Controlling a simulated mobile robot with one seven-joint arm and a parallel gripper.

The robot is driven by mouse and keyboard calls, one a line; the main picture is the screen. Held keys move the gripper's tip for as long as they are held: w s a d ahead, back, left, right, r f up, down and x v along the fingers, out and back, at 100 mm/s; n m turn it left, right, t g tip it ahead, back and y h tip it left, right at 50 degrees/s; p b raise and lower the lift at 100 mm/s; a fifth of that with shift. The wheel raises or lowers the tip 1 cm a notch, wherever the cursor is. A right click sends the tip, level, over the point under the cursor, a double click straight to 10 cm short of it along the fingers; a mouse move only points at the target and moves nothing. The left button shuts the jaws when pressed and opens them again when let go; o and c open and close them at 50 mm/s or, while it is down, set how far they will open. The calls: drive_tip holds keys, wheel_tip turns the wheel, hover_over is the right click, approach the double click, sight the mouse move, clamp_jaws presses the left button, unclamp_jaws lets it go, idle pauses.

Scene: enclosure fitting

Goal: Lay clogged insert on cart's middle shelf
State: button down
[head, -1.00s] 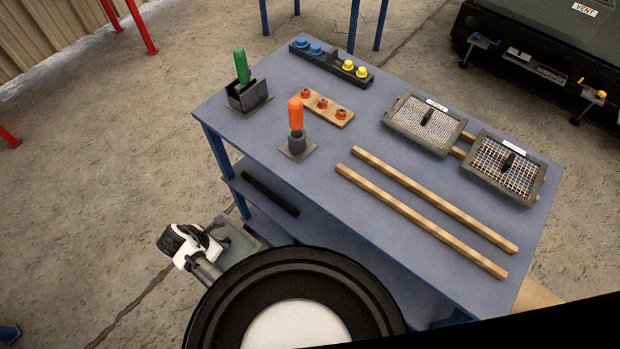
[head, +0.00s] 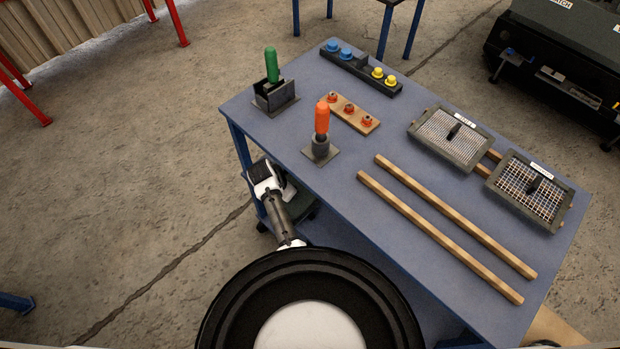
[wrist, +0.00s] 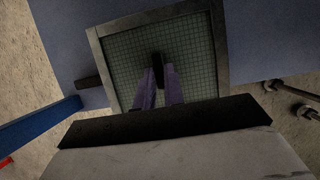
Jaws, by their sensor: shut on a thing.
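The clogged insert (wrist: 122,62), a grey square frame with a dull greenish mesh and a black handle, fills the middle of the wrist view. My gripper (wrist: 161,82) is shut on its handle. The blue cart (head: 290,135) stands in front of me in the head view. Its middle shelf (wrist: 258,50) shows behind the insert in the wrist view, so the insert is over the shelf. I cannot tell whether it touches the shelf. In the head view my wrist is at the cart's left edge, partly under the top, and the fingers are hidden.
A dark strip (wrist: 88,82) lies by the insert's left edge, and a blue cart leg (wrist: 40,125) is close by. The cart top carries two mesh inserts (head: 450,138) (head: 528,190), wooden rails (head: 440,235), an orange-handled tool (head: 321,120) and a green-handled tool (head: 271,68).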

drive_tip(key=w+d+b, duration=0.2)
drive_tip(key=w+d, duration=0.1)
drive_tip(key=w+d+b, duration=0.2)
drive_tip(key=w+d, duration=0.1)
drive_tip(key=shift+w+d+f, duration=0.2)
drive_tip(key=shift+w+d, duration=0.05)
drive_tip(key=shift+w, duration=0.05)
drive_tip(key=shift+w+d+r, duration=0.1)
drive_tip(key=shift+w+d, duration=0.05)
wheel_tip(320, 180, down, 4)
drive_tip(key=b, duration=0.4)
drive_tip(key=shift+r+b, duration=0.25)
drive_tip(key=shift+b, duration=0.05)
drive_tip(key=shift+r, duration=0.1)
drive_tip(key=c, duration=1.5)
unclamp_jaws()
